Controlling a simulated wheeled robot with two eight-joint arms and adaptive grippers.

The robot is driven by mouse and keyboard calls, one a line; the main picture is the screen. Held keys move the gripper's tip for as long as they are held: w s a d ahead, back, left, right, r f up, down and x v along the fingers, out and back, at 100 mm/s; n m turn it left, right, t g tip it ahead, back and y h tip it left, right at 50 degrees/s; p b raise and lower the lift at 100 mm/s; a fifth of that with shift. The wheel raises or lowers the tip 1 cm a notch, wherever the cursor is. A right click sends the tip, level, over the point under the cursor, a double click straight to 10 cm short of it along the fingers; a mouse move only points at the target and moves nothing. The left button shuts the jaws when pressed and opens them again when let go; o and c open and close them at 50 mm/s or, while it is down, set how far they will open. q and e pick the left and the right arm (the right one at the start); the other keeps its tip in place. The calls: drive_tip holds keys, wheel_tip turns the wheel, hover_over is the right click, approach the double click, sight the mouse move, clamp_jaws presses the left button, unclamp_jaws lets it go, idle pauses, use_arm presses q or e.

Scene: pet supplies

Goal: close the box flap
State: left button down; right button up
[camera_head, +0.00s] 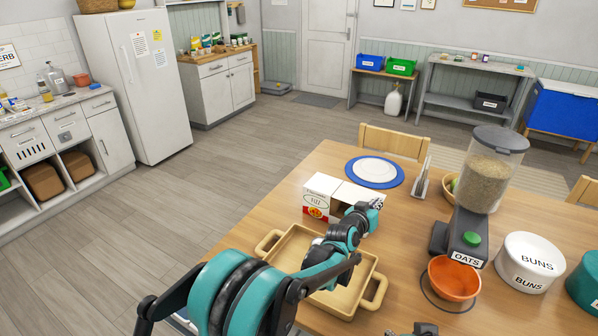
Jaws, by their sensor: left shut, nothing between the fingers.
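A small white box (316,204) with a red and orange print on its front stands on the wooden table, behind the tan tray. A white panel (358,191), which looks like its flap, slopes on the box's right side; how far open it is I cannot tell. My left gripper (376,205) is shut and empty at the box's right end, close to this panel. Whether it touches is unclear. The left arm hides the box's lower right part. A dark piece of my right gripper (425,329) shows at the bottom edge; its fingers are not clear.
The tan tray (264,243) lies under my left arm. A blue-rimmed plate (393,178) lies behind the box. To the right stand an oats dispenser (482,182), an orange bowl (455,278) and a white bowl (529,262). A small upright holder (421,183) stands nearby.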

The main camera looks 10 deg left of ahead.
use_arm(q)
drive_tip(key=shift+f, duration=0.1)
idle(0.4)
wheel_tip(320, 180, up, 5)
drive_tip(key=p, duration=0.3)
drive_tip(key=shift+f, duration=0.15)
drive_tip(key=s+a+r+g+y, duration=0.2)
drive_tip(key=s+a+r+y, duration=0.1)
drive_tip(key=s+a, duration=1.65)
drive_tip(key=s+a+f+n+g+y, duration=0.1)
drive_tip(key=s+a+f+g+y, duration=0.1)
drive_tip(key=s+a, duration=0.5)
drive_tip(key=s+a+f+n+g+y, duration=0.1)
drive_tip(key=s+a+f, duration=0.4)
drive_tip(key=s, duration=0.8)
drive_tip(key=shift+s+a+f+n+g+y, duration=0.2)
drive_tip(key=shift+s+a+n+g+y, duration=0.2)
drive_tip(key=shift+a+g+y, duration=0.35)
